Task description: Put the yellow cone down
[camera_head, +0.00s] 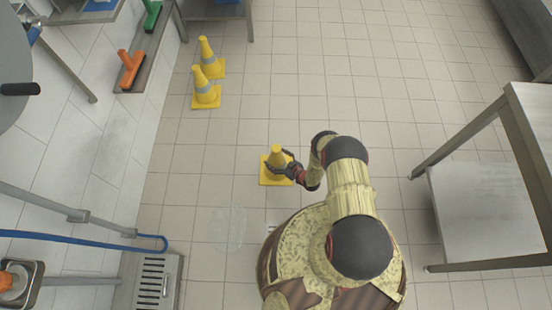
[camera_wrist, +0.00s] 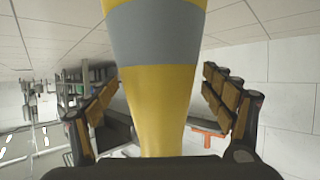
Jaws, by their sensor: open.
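A yellow cone (camera_head: 277,158) with a square base stands upright on the tiled floor, left of my base. My gripper (camera_head: 283,161) is at the cone's upper part, with its fingers around it. In the wrist view the cone (camera_wrist: 155,95) shows yellow with a grey band and fills the middle. My gripper (camera_wrist: 160,110) has one finger on each side of it, with gaps between fingers and cone. The fingers are open. The cone's base is not visible in the wrist view.
Two more yellow cones, one nearer (camera_head: 204,92) and one farther (camera_head: 210,62), stand at upper left. A floor drain (camera_head: 153,282) lies at lower left. A metal table (camera_head: 485,215) stands at right. A faint wet-looking patch (camera_head: 228,228) is on the floor near my base. Floor beyond the cone is clear.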

